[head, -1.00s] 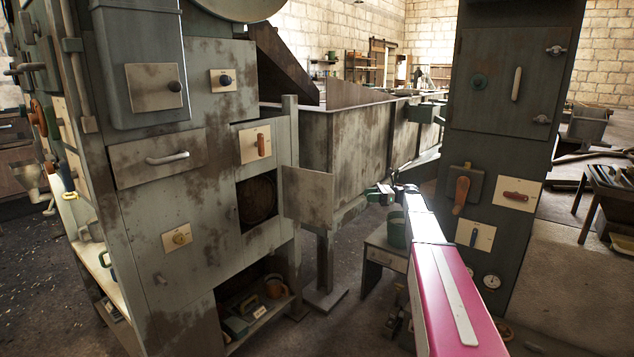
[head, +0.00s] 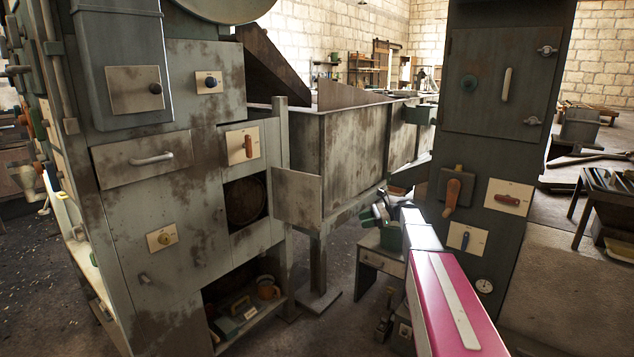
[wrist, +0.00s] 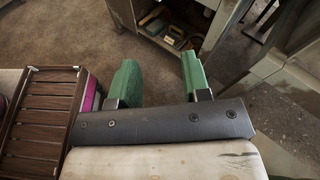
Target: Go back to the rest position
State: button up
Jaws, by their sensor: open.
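My gripper (wrist: 160,80) is open in the wrist view. Its two green fingers stand well apart, with bare floor between them and nothing held. In the head view my gripper (head: 377,210) is at the far end of my pink and white arm, small and partly hidden by it. It appears in front of the rusty tank and above a small side table (head: 380,262). No contact with either can be made out.
A grey machine cabinet (head: 190,120) with levers and an open lower shelf (head: 245,315) stands left. A rusty tank (head: 355,150) is behind. A dark column (head: 490,130) with handles stands right, close beside my arm. A slatted wooden thing (wrist: 42,115) lies left in the wrist view.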

jog(key=s+a+f+n+h, duration=0.2)
jog(key=s+f+n+h, duration=0.15)
jog(key=s+f, duration=0.45)
jog(key=s+a+f+n+h, duration=0.2)
jog(key=s+f+n+h, duration=0.15)
jog(key=s, duration=0.75)
jog(key=s+d+f+n+h, duration=0.1)
jog(key=s+f+n+h, duration=0.1)
jog(key=s+n+h, duration=0.2)
jog(key=s+d+f+n+h, duration=0.2)
jog(key=s+n+h, duration=0.1)
jog(key=s, duration=0.7)
jog(key=shift+s+d+n+t+h, duration=0.15)
jog(key=shift+s+n+t+h, duration=0.25)
jog(key=shift+n, duration=0.4)
jog(key=shift+f, duration=0.1)
